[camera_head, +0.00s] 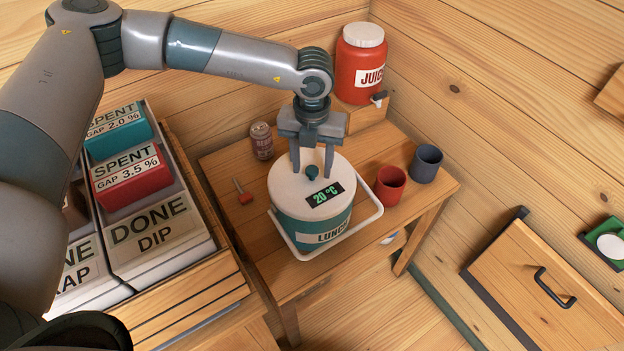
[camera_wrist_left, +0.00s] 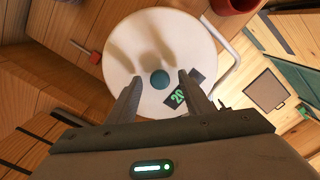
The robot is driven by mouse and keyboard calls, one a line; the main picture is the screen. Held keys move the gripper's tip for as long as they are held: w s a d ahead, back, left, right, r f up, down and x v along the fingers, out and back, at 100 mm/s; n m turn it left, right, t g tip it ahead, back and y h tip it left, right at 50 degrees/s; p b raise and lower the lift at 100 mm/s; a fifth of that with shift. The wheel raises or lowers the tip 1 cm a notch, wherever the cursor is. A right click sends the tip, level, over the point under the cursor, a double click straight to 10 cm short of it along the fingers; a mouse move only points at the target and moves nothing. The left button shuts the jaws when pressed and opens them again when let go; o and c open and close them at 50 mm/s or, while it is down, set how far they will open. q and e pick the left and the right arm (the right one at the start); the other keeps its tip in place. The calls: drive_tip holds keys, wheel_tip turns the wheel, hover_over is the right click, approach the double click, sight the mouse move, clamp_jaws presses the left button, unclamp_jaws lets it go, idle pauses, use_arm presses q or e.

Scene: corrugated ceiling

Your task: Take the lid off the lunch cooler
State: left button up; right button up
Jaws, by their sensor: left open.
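The lunch cooler (camera_head: 300,232) is a teal round tub with a "LUNCH" label and a white carrying handle, standing on a small wooden table. Its white lid (camera_head: 285,186) is on top, with a teal knob (camera_head: 312,172) in the middle and a display reading 20 °C. My left gripper (camera_head: 312,168) points down over the lid, open, with its fingers on either side of the knob. In the left wrist view the knob (camera_wrist_left: 160,79) lies just ahead of and between the fingertips; I cannot tell if they touch the lid. My right gripper is not in view.
A red juice jug (camera_head: 360,72) stands behind on a block. Labelled bins (camera_head: 155,235) stand at left.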

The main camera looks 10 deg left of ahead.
sight(314, 170)
use_arm(q)
clamp_jaws()
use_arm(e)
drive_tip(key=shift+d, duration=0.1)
use_arm(q)
drive_tip(key=shift+r, duration=0.1)
